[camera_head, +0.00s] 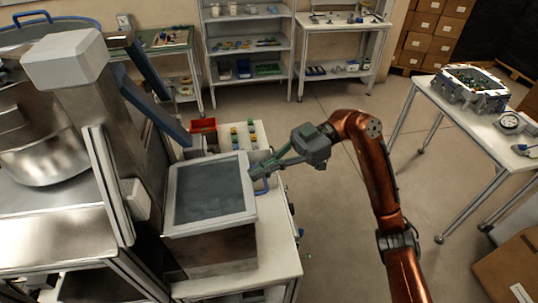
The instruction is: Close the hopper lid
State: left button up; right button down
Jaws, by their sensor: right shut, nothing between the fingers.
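The hopper (212,252) is a box on the white bench at centre left. Its lid (208,192), a pale grey frame around a dark panel, appears to lie across the top of the box. I cannot tell whether it is fully seated. A blue handle (261,186) shows at its right side. My right gripper (262,170) is shut and empty, with its fingers pointing left at the lid's right edge, close to the handle. I cannot tell whether it touches. My left gripper is not in view.
A large metal machine (60,180) stands left of the hopper. A red bin (203,125) and small coloured parts (243,134) sit on the bench behind it. A white table (450,112) stands at the right. Open floor (330,215) lies between.

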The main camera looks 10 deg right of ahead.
jog(key=a+r+h+p, duration=0.1)
jog(key=s+a+r+h+p, duration=0.1)
jog(key=r+h+p, duration=0.1)
jog(key=a+r+t+h+p, duration=0.1)
jog(key=shift+s+a+r+h+p, duration=0.3)
jog(key=shift+s+h+p, duration=0.05)
jog(key=shift+s+h, duration=0.05)
jog(key=w+d+r+m+t+h+p, duration=0.35)
jog(key=d+r+t+h+p, duration=0.2)
jog(key=r+h+p, duration=0.45)
jog(key=shift+y, duration=0.4)
jog(key=f+p, duration=0.1)
jog(key=f, duration=0.4)
jog(key=f+p, duration=0.1)
jog(key=f, duration=1)
jog(key=shift+w+a+p, duration=0.3)
jog(key=shift+w+p, duration=0.05)
jog(key=shift+p, duration=0.05)
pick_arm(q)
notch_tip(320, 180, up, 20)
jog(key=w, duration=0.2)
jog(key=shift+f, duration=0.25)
